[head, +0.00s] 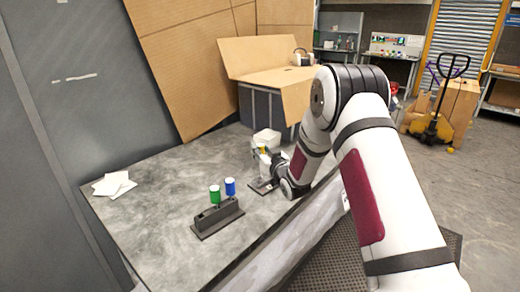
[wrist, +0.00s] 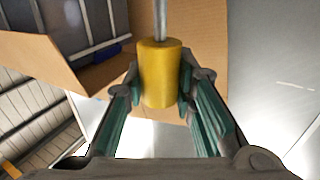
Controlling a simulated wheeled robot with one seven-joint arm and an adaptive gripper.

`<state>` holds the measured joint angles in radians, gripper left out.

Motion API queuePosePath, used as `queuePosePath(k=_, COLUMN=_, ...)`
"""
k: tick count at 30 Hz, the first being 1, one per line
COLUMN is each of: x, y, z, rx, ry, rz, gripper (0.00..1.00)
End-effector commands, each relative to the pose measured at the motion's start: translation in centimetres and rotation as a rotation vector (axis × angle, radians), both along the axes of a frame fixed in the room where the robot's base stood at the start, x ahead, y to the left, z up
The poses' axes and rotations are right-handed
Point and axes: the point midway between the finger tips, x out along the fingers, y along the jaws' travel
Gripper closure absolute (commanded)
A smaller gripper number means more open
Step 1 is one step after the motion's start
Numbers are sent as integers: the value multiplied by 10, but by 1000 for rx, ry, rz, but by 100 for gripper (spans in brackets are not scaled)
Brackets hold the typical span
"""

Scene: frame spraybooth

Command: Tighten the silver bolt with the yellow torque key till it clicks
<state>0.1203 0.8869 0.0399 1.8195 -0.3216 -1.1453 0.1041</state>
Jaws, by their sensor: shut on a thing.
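My gripper (head: 265,158) is at the far right part of the grey table in the head view, above a small dark plate (head: 262,186). In the wrist view my gripper (wrist: 160,90) is shut on the yellow torque key (wrist: 160,72), with a finger on each side of its thick yellow handle. The key's thin grey shaft (wrist: 160,20) runs out of the top of that view, so its tip is not seen. In the head view only a bit of yellow shows at the gripper. I cannot make out the silver bolt or whether the key touches it.
A dark rack (head: 217,219) holds a green-handled key (head: 215,194) and a blue-handled key (head: 230,187) near the table's front. White sheets (head: 114,185) lie at the left. A white object (head: 266,137) stands behind my gripper. The table (head: 165,185) between is clear.

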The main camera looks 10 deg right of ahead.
Motion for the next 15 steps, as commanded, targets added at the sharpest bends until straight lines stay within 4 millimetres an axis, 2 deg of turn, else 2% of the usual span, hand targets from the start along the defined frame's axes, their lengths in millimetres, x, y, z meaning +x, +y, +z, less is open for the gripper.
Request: queuePosePath(k=15, x=0, y=0, z=-11, rx=0, ry=-1, rz=0, gripper=100)
